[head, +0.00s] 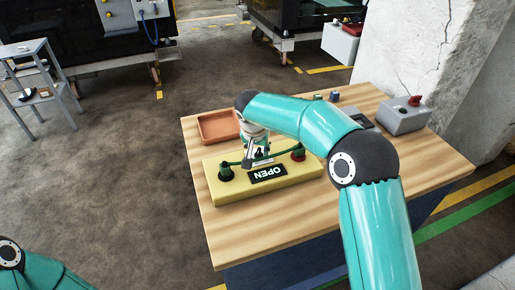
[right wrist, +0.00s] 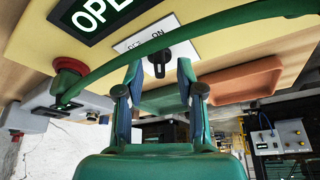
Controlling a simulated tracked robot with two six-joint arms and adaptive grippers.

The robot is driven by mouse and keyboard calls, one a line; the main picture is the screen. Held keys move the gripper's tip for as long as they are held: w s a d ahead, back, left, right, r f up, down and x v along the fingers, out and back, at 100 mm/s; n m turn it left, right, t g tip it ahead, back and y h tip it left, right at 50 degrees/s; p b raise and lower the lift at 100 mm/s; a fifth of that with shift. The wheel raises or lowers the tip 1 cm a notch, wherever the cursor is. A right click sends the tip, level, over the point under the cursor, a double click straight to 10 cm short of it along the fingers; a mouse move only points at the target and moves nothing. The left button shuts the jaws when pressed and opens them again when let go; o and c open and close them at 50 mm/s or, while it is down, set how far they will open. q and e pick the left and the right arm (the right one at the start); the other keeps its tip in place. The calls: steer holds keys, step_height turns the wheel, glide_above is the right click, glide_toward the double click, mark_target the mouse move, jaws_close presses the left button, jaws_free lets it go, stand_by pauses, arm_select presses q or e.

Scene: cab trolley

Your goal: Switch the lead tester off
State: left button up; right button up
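The lead tester (head: 237,190) is a yellow block on the wooden table, with a dark display reading OPEN (head: 268,173), which shows in part in the right wrist view (right wrist: 90,15). A green lead (right wrist: 200,40) arcs over it, between a dark green-topped post (head: 225,172) and a red post (head: 298,155). Its small black switch (right wrist: 157,60) sits by a white label where ON is legible; I cannot tell which way it is set. My right gripper (right wrist: 158,70) is open, its fingers apart on either side of the switch; contact is unclear. My left gripper is out of view.
On the table (head: 238,240) are an orange-brown tray (head: 217,127) behind the tester and a grey box with a red button (head: 404,116) at the right. My right arm covers the table's middle. A concrete pillar (head: 405,50) stands behind. The table's front left is clear.

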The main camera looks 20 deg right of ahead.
steer(key=shift+w+d+f, duration=0.1)
steer(key=shift+f, duration=0.35)
jaws_close()
